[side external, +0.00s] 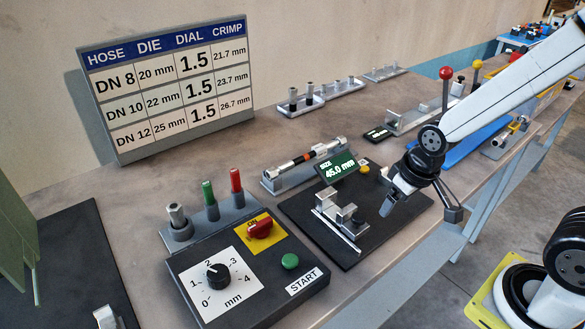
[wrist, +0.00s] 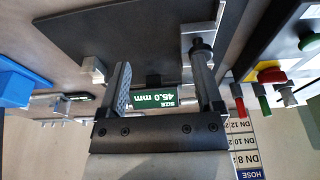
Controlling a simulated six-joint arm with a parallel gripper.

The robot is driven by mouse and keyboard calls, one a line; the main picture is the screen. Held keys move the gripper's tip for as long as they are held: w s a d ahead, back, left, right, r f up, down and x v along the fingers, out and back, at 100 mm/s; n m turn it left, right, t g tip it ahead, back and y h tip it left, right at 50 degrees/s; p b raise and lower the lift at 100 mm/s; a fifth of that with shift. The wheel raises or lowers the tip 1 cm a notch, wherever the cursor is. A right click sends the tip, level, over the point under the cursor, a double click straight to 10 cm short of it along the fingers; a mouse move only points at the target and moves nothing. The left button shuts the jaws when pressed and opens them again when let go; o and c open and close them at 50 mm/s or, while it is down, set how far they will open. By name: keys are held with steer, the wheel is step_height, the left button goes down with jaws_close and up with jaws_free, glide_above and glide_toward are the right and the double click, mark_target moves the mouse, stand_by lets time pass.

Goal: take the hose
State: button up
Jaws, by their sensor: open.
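In the side view the hose (side external: 311,157) is a short black piece with an orange band and silver ends. It lies along a grey cradle (side external: 290,180) behind the black mat. In the wrist view I cannot make out the hose; the gripper body hides part of that area. My gripper (side external: 390,206) is open over the right part of the mat, to the right of the hose and apart from it. In the wrist view its two fingers (wrist: 161,60) stand apart, with no hose between them.
A metal measuring fixture (side external: 338,216) stands on the black mat (side external: 300,213), by a display (side external: 337,166) reading 45.0 mm. A control box (side external: 250,275) with dial is front left. Die holders (side external: 212,228) stand behind it. A size chart (side external: 165,85) stands at the back.

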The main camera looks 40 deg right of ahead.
steer(key=w+d+r+m+g, duration=0.1)
steer(key=w+m, duration=0.3)
steer(key=w, duration=0.4)
steer(key=w+d+r+m, duration=0.15)
steer(key=w+m, duration=0.25)
steer(key=w, duration=0.5)
steer(key=m+g, duration=0.1)
steer(key=m, duration=0.7)
glide_above(320, 147)
steer(key=s, duration=0.1)
steer(key=shift+s+a+f, duration=0.1)
steer(key=shift+a+f, duration=0.15)
steer(key=shift+f, duration=0.5)
steer(key=shift+w+d+f+m+g, duration=0.15)
steer(key=shift+w+d+m+g, duration=0.2)
steer(key=shift+w+m, duration=0.45)
steer(key=shift+s, duration=0.15)
steer(key=shift+f, duration=0.1)
steer(key=shift+f, duration=1.2)
steer(key=shift+f, duration=0.15)
steer(key=shift+f, duration=2.45)
